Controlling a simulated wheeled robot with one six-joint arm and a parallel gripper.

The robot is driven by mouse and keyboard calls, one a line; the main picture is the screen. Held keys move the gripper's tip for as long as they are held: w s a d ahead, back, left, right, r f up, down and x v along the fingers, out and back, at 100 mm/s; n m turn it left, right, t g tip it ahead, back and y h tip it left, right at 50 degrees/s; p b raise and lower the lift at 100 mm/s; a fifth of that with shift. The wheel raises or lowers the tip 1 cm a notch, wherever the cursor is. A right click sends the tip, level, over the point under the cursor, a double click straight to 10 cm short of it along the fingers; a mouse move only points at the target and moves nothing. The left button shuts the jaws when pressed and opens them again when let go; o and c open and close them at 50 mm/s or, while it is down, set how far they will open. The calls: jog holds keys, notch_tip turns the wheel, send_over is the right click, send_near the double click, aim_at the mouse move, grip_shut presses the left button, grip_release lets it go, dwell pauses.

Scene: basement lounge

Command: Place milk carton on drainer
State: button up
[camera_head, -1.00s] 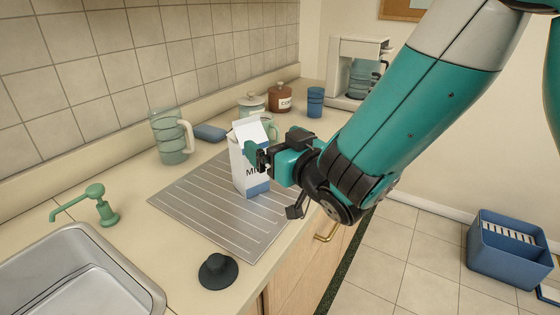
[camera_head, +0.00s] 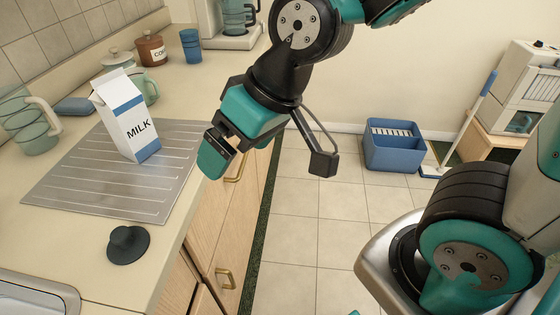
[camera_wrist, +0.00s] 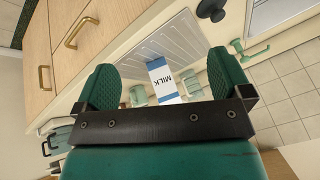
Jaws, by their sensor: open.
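The white and blue milk carton (camera_head: 127,117) stands upright on the grooved metal drainer (camera_head: 80,190) on the counter. Nothing holds it. My gripper (camera_head: 216,152) is open and empty, to the right of the carton and apart from it, out past the counter's front edge. In the wrist view, the carton (camera_wrist: 162,80) and drainer (camera_wrist: 183,38) show beyond and between the spread green fingers (camera_wrist: 162,85).
A black sink plug (camera_head: 128,244) lies on the counter in front of the drainer. A clear pitcher (camera_head: 30,122), blue sponge (camera_head: 75,106), brown canister (camera_head: 151,48) and blue cup (camera_head: 190,45) stand behind. A blue bin (camera_head: 392,148) stands on the floor, with open tiles before it.

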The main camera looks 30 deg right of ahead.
jog(key=s+d+r+n+g, duration=0.1)
jog(key=s+d+g, duration=0.1)
jog(key=s, duration=0.5)
jog(key=shift+s+r+n+g+h, duration=0.15)
jog(key=shift+s+n+g+h, duration=0.2)
jog(key=shift+g, duration=0.25)
jog(key=shift+w, duration=0.1)
jog(key=shift+c, duration=0.2)
